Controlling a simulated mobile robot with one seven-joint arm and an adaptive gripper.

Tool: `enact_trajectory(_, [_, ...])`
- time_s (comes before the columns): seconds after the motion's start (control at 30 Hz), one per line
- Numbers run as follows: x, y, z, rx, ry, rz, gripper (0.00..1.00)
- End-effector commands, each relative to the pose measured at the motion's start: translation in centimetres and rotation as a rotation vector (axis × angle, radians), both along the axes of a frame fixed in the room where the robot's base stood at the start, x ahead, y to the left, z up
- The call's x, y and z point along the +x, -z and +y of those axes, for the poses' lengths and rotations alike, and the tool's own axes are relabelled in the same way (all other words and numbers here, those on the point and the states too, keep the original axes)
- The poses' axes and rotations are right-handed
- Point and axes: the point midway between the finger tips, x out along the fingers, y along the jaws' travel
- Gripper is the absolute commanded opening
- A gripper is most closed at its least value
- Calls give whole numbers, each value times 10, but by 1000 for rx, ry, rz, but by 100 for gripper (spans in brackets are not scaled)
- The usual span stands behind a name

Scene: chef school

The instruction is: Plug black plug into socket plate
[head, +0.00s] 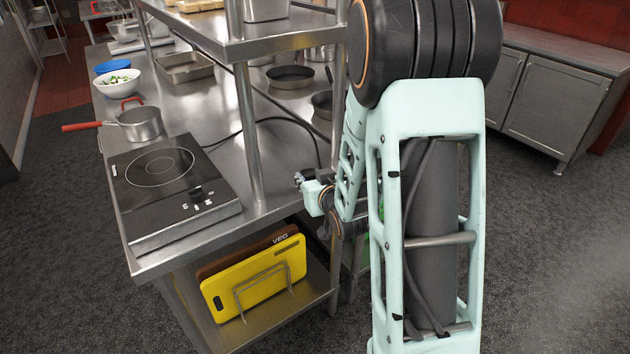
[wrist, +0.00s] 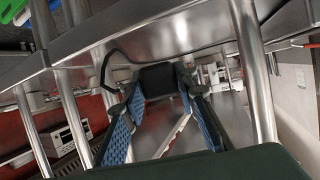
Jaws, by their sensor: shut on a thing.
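The black plug (wrist: 157,80) sits between the two blue-padded fingers of my gripper (wrist: 160,90) in the wrist view, and the gripper is shut on it. A black cable (wrist: 104,66) curves up to the left of the plug. In the head view my gripper (head: 299,180) is small, beside the right edge of the steel table, partly lost against the arm. The plug itself cannot be made out there. The black cable (head: 292,119) runs over the tabletop behind the induction hob (head: 172,188) toward the gripper. I cannot identify the socket plate clearly in either view.
The steel table (head: 220,160) has upright posts (head: 250,135) and an upper shelf close to my arm. A red-handled pot (head: 140,123) stands behind the hob. A yellow board (head: 255,280) stands on the lower shelf. Floor at right is clear. Steel posts (wrist: 255,80) flank the wrist view.

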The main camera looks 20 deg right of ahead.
Motion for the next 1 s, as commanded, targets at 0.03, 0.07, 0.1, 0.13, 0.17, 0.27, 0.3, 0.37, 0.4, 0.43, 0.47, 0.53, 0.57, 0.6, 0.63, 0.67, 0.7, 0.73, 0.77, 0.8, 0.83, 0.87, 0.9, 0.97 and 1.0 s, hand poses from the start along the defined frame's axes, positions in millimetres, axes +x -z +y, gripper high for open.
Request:
enact_trajectory(0.03, [5,2,2,0,-2,0,0])
enact_trajectory(0.07, [8,3,3,-1,-1,0,0])
enact_trajectory(0.1, [12,5,4,-1,-1,0,0])
enact_trajectory(0.13, [14,6,5,-1,-1,1,0])
enact_trajectory(0.17, [17,7,6,-1,-1,0,0])
enact_trajectory(0.27, [26,10,9,0,-2,0,0])
enact_trajectory(0.3, [30,11,10,-1,-1,0,0])
enact_trajectory(0.37, [35,13,12,-1,-1,0,0])
enact_trajectory(0.4, [38,15,13,-1,-2,0,0])
enact_trajectory(0.43, [41,16,14,-1,-2,0,0])
enact_trajectory(0.47, [44,17,15,-1,-1,1,0])
enact_trajectory(0.53, [50,19,17,-1,0,0,0])
enact_trajectory(0.57, [53,20,18,-1,0,0,0])
enact_trajectory(0.6, [56,22,19,-1,-1,0,0])
enact_trajectory(0.63, [59,22,20,-1,-1,-1,0])
enact_trajectory(0.67, [62,23,21,-1,-1,-1,0])
enact_trajectory(0.7, [65,25,22,-1,-1,0,0])
enact_trajectory(0.73, [68,26,22,-1,-1,0,0])
enact_trajectory(0.77, [71,27,23,-1,0,0,0])
enact_trajectory(0.8, [74,29,24,0,0,0,0])
enact_trajectory(0.83, [77,30,25,0,0,0,0])
enact_trajectory(0.87, [80,33,26,0,0,-1,0])
enact_trajectory(0.9, [83,35,27,-1,0,-2,0])
enact_trajectory(0.97, [89,37,29,-1,0,-2,0])
enact_trajectory(1.0, [92,38,30,-1,-1,-1,0])
